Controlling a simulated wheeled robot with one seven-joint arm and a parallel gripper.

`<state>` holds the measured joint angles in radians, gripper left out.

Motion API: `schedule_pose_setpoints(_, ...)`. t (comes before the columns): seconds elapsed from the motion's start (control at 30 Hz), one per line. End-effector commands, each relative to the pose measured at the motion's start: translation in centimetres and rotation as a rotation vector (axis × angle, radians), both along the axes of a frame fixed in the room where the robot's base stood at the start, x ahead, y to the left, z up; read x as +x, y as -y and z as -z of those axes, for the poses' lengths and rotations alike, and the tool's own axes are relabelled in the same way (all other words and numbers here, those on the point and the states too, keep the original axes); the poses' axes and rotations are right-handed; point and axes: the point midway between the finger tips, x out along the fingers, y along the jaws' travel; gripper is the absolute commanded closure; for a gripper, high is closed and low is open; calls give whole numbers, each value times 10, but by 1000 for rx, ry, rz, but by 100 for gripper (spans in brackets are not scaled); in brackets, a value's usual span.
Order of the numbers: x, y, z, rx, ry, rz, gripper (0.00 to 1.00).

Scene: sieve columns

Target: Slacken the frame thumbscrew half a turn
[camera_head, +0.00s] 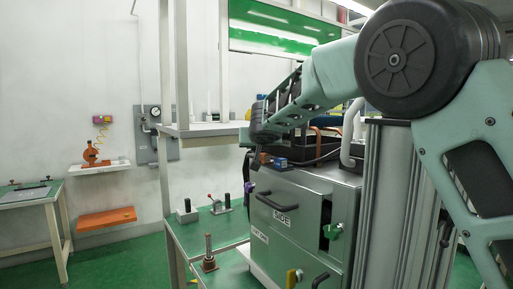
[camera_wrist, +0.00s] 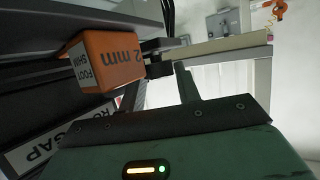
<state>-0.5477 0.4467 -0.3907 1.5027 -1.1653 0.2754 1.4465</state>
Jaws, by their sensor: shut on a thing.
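In the wrist view my gripper (camera_wrist: 157,57) is shut on an orange block (camera_wrist: 105,65), marked "2 mm" on one face and "FOOT SHIM" on another. The grip is only partly visible. The block is close to the machine's dark edge; whether it touches cannot be told. In the head view my arm reaches over the machine's top left corner, and the fingertips are not clear.
A labelled dark panel (camera_wrist: 45,140) lies close on the left in the wrist view. In the head view a black handle (camera_head: 272,202) juts from the machine's front. A green bench (camera_head: 205,235) with small fixtures stands to its left. Open floor lies farther left.

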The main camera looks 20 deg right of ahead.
Motion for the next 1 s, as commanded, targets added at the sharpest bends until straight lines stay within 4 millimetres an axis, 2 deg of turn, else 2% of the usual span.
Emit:
schedule_pose_setpoints(0.27, 0, -1, 0, 1, -1, -1, 90)
schedule_pose_setpoints(0.3, 0, -1, 0, 1, -1, -1, 59)
schedule_pose_setpoints(0.37, 0, -1, 0, 0, 0, -1, 45)
schedule_pose_setpoints(0.77, 0, 1, -1, -1, -1, 10, 45)
schedule_pose_setpoints(1.0, 0, -2, -6, -5, -3, 106, 45)
